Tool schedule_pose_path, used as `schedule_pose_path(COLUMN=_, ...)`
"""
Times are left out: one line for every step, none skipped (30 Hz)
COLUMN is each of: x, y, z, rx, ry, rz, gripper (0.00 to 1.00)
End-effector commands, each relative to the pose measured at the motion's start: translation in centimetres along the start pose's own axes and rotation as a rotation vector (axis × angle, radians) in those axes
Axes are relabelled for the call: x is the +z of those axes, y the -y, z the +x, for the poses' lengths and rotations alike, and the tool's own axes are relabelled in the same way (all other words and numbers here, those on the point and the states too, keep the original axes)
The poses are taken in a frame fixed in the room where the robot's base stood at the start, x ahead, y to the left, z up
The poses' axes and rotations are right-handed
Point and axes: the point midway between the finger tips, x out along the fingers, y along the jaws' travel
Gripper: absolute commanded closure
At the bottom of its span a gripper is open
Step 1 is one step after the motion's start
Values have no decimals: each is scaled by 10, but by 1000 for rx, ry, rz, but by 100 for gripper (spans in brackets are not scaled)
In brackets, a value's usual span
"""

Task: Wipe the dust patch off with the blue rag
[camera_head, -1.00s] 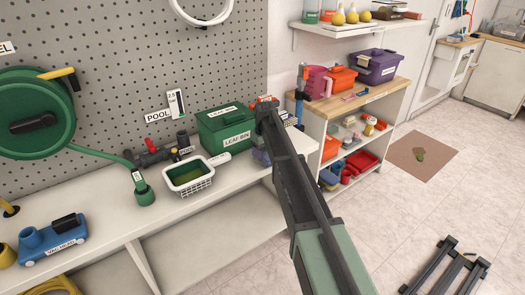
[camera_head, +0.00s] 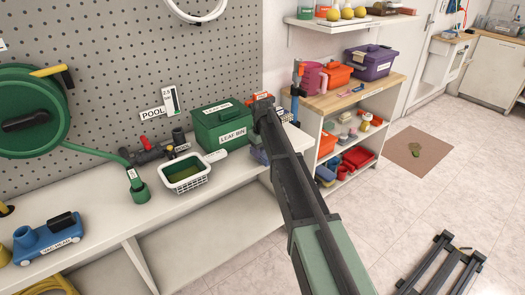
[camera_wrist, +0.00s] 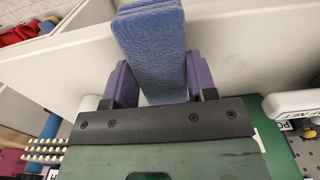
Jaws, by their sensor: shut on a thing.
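My gripper (camera_wrist: 158,80) is shut on the blue rag (camera_wrist: 150,38), a folded textured block between its two purple fingers in the wrist view. In the head view my gripper (camera_head: 259,156) is low at the right end of the white bench, just right of the green leaf bin, and mostly hidden behind my arm. The rag cannot be made out clearly there. I cannot pick out a dust patch with certainty. A small greenish mark (camera_head: 415,147) lies on a brown mat (camera_head: 432,163) on the floor at right.
The white bench (camera_head: 105,222) bears the leaf bin (camera_head: 209,136), a white basket (camera_head: 186,180), pipe fittings and a blue vacuum head (camera_head: 50,238). A shelf unit (camera_head: 317,123) with bins stands behind my arm. A dark frame (camera_head: 440,265) lies on the floor. The floor between is clear.

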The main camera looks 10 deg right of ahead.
Motion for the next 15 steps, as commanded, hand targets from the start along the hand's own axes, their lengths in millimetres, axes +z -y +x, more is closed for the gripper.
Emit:
schedule_pose_path(x=0, y=0, z=3, rx=0, ry=0, rz=0, gripper=77)
schedule_pose_path(x=0, y=0, z=4, rx=0, ry=0, rz=0, gripper=77)
schedule_pose_path(x=0, y=0, z=4, rx=0, ry=0, rz=0, gripper=77)
schedule_pose_path(x=0, y=0, z=5, rx=0, ry=0, rz=0, gripper=77)
schedule_pose_path(x=0, y=0, z=6, rx=0, ry=0, rz=0, gripper=77)
schedule_pose_path(x=0, y=0, z=7, rx=0, ry=0, rz=0, gripper=77)
schedule_pose_path(x=0, y=0, z=8, rx=0, ry=0, rz=0, gripper=77)
schedule_pose_path(x=0, y=0, z=7, rx=0, ry=0, rz=0, gripper=77)
schedule_pose_path(x=0, y=0, z=6, rx=0, ry=0, rz=0, gripper=77)
schedule_pose_path(x=-1, y=0, z=6, rx=0, ry=0, rz=0, gripper=77)
schedule_pose_path(x=-3, y=0, z=6, rx=0, ry=0, rz=0, gripper=77)
schedule_pose_path(x=-6, y=0, z=5, rx=0, ry=0, rz=-1, gripper=77)
schedule_pose_path(x=-9, y=0, z=5, rx=0, ry=0, rz=-1, gripper=77)
schedule_pose_path(x=-12, y=0, z=5, rx=0, ry=0, rz=-1, gripper=77)
schedule_pose_path(x=-16, y=0, z=4, rx=0, ry=0, rz=-1, gripper=77)
